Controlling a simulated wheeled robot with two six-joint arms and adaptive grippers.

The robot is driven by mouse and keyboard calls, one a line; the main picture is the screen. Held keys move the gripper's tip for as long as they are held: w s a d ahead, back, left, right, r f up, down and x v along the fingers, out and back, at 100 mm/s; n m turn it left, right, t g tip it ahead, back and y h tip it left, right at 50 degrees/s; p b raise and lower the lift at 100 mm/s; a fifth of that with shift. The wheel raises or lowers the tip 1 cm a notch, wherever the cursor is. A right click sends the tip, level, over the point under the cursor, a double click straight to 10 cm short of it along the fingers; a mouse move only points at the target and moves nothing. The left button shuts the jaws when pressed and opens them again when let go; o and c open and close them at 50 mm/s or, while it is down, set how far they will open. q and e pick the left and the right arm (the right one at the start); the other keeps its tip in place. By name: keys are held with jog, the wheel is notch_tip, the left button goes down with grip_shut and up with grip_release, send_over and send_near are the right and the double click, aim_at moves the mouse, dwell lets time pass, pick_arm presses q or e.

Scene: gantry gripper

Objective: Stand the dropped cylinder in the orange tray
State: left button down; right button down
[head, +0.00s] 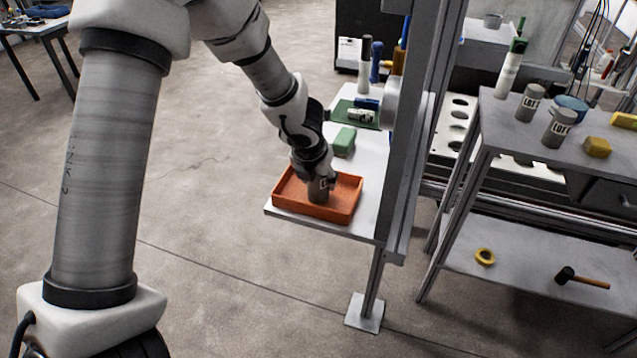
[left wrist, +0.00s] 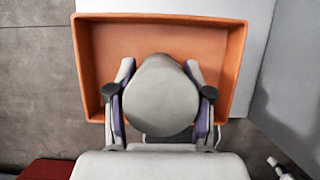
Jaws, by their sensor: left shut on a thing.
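The orange tray (head: 347,209) sits on the near end of the white table, and its rim also shows in the left wrist view (left wrist: 237,60). My left gripper (head: 316,176) is shut on a grey cylinder (head: 320,190), which is upright within the tray's walls. In the left wrist view the cylinder's round top (left wrist: 160,95) lies between the two fingers of my left gripper (left wrist: 160,100). Whether the cylinder's base touches the tray floor is hidden. My right gripper is not in view.
A green block (head: 344,141) lies on the white table (head: 372,160) behind the tray. A grey post (head: 408,140) rises close to the tray's right. On the right, a grey bench (head: 512,125) holds two labelled grey cylinders (head: 559,128) and other items.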

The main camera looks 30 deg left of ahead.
pick_arm(q)
jog(key=shift+c, duration=2.3)
grip_release()
jog(key=p+v, duration=0.5)
jog(key=v, duration=0.7)
